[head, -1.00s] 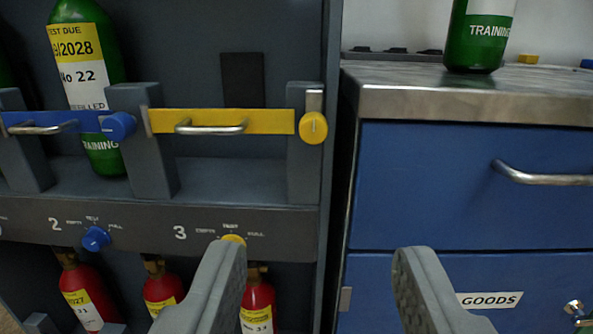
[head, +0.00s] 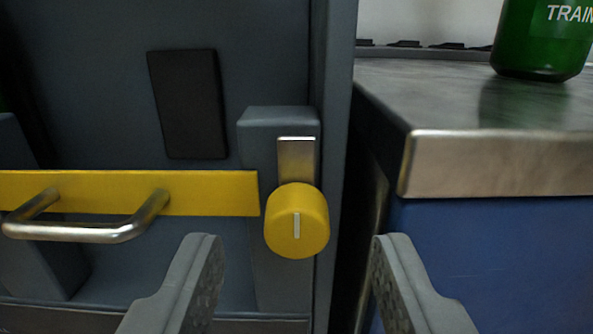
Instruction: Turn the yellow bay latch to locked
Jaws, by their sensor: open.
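The yellow bay latch (head: 285,240) is a round knob on a grey post at the right end of the bay. Its white pointer line stands upright, and a metal plate (head: 297,158) sits just above it. The yellow bar (head: 215,190) with a metal handle (head: 110,232) runs left from the latch and ends beside it. My gripper (head: 293,245) is open and empty. Its two fingers stand left and right of the latch in the picture, apart from it. I cannot tell how far in front of the latch the fingertips are.
A blue cabinet (head: 500,265) with a metal worktop (head: 450,95) stands close on the right, its corner near my right finger. A green cylinder (head: 545,40) stands on the worktop. A black panel (head: 187,103) is on the bay's back wall, and no cylinder shows behind the yellow bar.

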